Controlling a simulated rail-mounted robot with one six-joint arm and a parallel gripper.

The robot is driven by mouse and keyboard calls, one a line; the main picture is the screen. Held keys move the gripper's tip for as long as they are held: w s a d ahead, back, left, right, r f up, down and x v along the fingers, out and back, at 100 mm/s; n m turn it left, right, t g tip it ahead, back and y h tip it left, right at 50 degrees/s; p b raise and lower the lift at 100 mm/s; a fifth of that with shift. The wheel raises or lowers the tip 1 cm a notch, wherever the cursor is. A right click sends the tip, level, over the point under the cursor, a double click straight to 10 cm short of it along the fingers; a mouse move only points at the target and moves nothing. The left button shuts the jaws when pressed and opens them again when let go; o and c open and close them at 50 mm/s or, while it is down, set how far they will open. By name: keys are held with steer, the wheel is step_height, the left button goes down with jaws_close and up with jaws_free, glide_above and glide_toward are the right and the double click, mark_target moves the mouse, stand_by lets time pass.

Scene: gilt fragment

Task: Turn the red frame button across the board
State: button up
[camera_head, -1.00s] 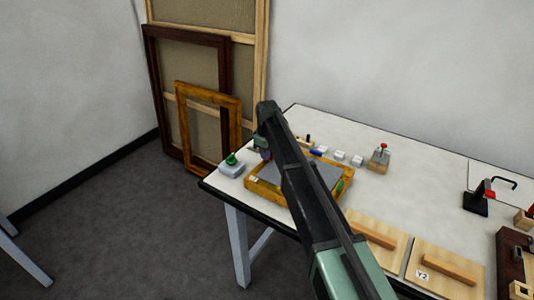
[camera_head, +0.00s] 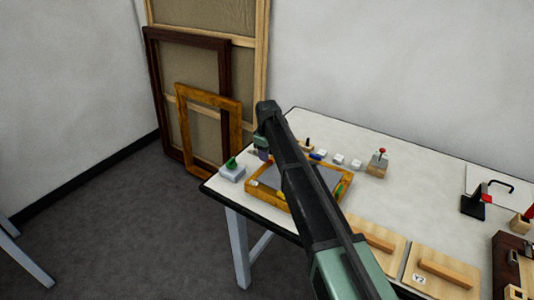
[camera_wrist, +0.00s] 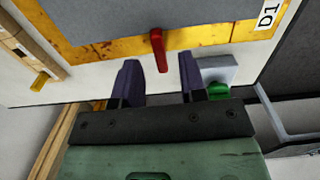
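The gilt frame (camera_head: 262,198) lies flat near the table's left end, with a grey board (camera_head: 322,176) inside it. In the wrist view the gilt frame (camera_wrist: 205,35) carries a white D1 label. The red frame button (camera_wrist: 158,48) sits on the gilt rail, lying crosswise to it, with its near end reaching past the rail's outer edge. My gripper (camera_wrist: 160,68) is open, its two dark fingers on either side of the button's near end, with gaps visible on both sides.
A grey block with a green knob (camera_head: 232,170) stands just left of the frame; it also shows beside the right finger in the wrist view (camera_wrist: 218,72). Small white blocks (camera_head: 339,159) and a red-knobbed block (camera_head: 378,162) stand behind. Wooden boards with handles (camera_head: 445,270) lie at right.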

step_height(320, 180, up, 9)
steer(key=p, duration=0.7)
steer(key=shift+f, duration=0.2)
steer(key=s+d+m, duration=0.4)
steer(key=s+d, duration=0.3)
steer(key=s, duration=0.4)
steer(key=s+d+m, duration=0.4)
steer(key=s+d, duration=0.4)
steer(key=s, duration=0.3)
steer(key=s+d+m, duration=0.4)
steer(key=s+d, duration=0.3)
steer(key=s, duration=0.5)
steer(key=shift+d+f, duration=0.15)
steer(key=shift+d, duration=0.2)
steer(key=shift+s, duration=0.1)
